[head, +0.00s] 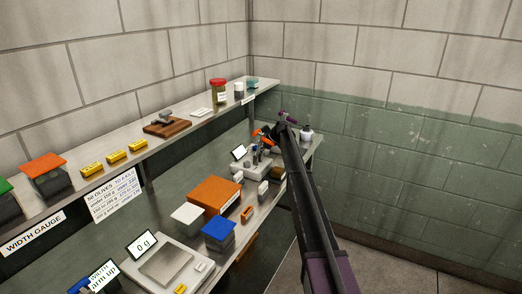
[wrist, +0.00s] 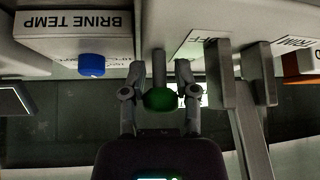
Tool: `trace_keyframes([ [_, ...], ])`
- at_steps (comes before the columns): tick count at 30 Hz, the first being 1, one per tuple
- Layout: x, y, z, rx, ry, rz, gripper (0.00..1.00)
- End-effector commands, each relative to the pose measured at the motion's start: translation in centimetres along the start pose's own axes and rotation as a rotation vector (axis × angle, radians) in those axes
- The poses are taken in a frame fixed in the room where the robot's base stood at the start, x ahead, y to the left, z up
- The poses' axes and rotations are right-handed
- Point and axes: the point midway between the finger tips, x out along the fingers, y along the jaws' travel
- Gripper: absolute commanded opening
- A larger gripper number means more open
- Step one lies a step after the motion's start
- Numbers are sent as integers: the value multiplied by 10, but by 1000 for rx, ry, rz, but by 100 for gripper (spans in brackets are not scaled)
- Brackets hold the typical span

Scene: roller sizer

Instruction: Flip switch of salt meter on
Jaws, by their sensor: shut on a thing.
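In the wrist view, a grey lever with a dark green rounded tip (wrist: 160,99) stands between the two fingers of my gripper (wrist: 160,92). The fingers are closed on the tip. A small lit green patch shows just right of it, and a partly hidden label, seemingly reading OFF, lies to the right. No salt meter label is readable, so I cannot confirm which device carries this lever. In the head view, my gripper (head: 266,137) is at the far end of the bench among small devices, mostly hidden by my arm.
A white box marked BRINE TEMP (wrist: 75,30) with a blue knob (wrist: 91,65) is to the left. Two grey upright bars (wrist: 220,72) stand close on the right. In the head view, an orange box (head: 215,194) and a blue-topped block (head: 219,228) sit nearer; a shelf runs above.

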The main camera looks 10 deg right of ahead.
Motion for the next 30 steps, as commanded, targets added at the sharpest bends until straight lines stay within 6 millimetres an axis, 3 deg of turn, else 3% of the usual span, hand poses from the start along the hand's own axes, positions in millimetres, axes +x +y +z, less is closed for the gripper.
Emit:
trace_keyframes([
  [18, 1, 0, -1, 8, -74, -11, 0],
  [19, 1, 0, -1, 8, -73, -11, 41],
  [20, 1, 0, -1, 8, -73, -11, 50],
  [30, 1, 0, -2, 8, -72, -11, 51],
])
